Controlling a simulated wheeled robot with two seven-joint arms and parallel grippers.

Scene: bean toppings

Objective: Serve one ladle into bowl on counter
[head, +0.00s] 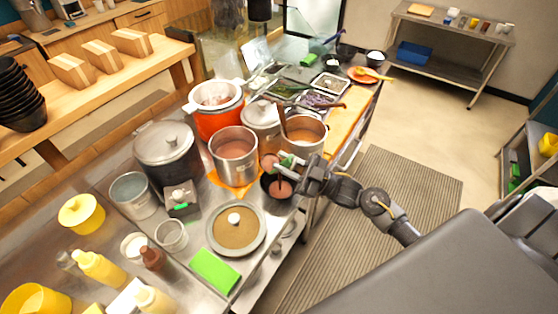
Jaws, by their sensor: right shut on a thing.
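My right gripper (287,162) is shut on the ladle, whose brown handle (283,122) rises above the jaws. A reddish-brown round patch at the gripper's left appears to be the ladle's scoop (268,161), above the bowl; whether it is tilted I cannot tell. A dark bowl (266,191) stands on the counter (247,283) near its right edge, just below the gripper. Brown food shows inside it. An open steel pot (234,165) of reddish-brown food stands left of the gripper. Another steel pot (309,150) with brown-orange contents stands just behind it. My left gripper is out of view.
A lidded steel pot (261,112), an orange pot (218,122) and a dark lidded pot (170,155) crowd the counter. In front are a round lid-like disc (237,233), a green cloth (214,270) and bottles (100,268). The striped floor mat (420,185) at right is clear.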

